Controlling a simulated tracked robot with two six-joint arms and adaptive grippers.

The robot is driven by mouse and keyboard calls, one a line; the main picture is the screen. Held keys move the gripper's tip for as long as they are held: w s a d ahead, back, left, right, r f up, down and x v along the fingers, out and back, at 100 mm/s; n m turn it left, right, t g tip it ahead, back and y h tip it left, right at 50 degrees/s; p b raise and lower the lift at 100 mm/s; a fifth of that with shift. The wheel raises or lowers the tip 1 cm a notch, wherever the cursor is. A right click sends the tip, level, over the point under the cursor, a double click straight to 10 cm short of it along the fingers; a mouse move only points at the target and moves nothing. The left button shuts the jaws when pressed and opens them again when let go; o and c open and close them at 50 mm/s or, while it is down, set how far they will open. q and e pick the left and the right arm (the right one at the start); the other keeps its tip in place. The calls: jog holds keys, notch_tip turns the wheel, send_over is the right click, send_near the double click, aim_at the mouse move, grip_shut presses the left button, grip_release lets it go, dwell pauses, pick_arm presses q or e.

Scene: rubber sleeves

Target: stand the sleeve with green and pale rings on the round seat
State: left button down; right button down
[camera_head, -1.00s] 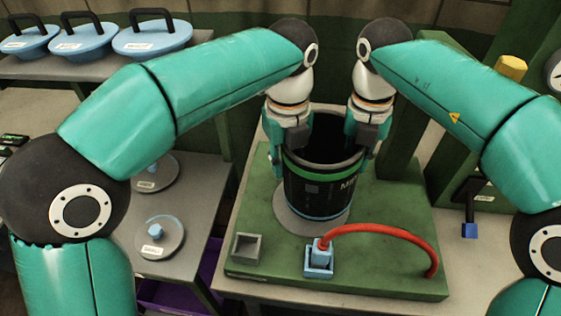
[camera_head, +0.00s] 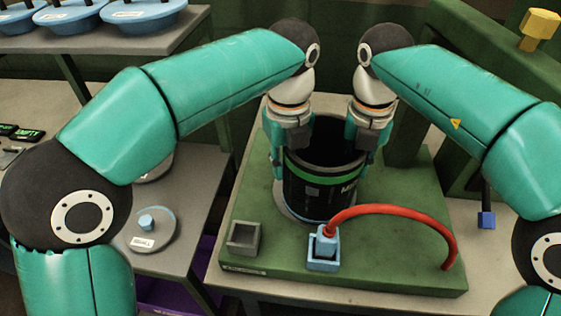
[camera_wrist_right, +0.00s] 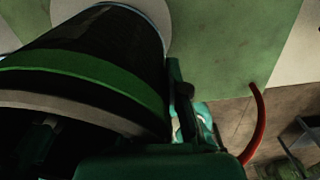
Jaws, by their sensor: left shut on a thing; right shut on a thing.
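The sleeve (camera_head: 318,192) is black with a green ring and a thin pale blue ring near its lower rim. It is upright, and its near side shows large in the right wrist view (camera_wrist_right: 95,75). My left gripper (camera_head: 280,150) is shut on its left wall, and my right gripper (camera_head: 364,150) is shut on its right wall. The round grey seat (camera_head: 281,207) shows as a rim at the left below the sleeve, which hides most of it. I cannot tell whether the sleeve touches the seat or hangs just above it.
The seat is on a green plate (camera_head: 405,215). A light blue socket (camera_head: 323,262) with a red cable (camera_head: 405,215) stands close in front of the sleeve. A small grey square holder (camera_head: 243,238) is at front left. A grey side table (camera_head: 195,215) holds round discs.

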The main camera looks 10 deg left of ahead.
pick_arm(q)
jog(key=shift+s+d+f+b, duration=0.25)
jog(key=shift+d+f+b, duration=0.05)
jog(key=shift+d+f, duration=0.35)
jog(key=c, duration=1)
grip_release()
jog(key=shift+w, duration=0.15)
jog(key=shift+o, duration=0.2)
jog(key=shift+f, duration=0.1)
notch_tip(320, 180, up, 12)
jog(key=shift+w+a, duration=0.15)
jog(key=shift+a, duration=0.1)
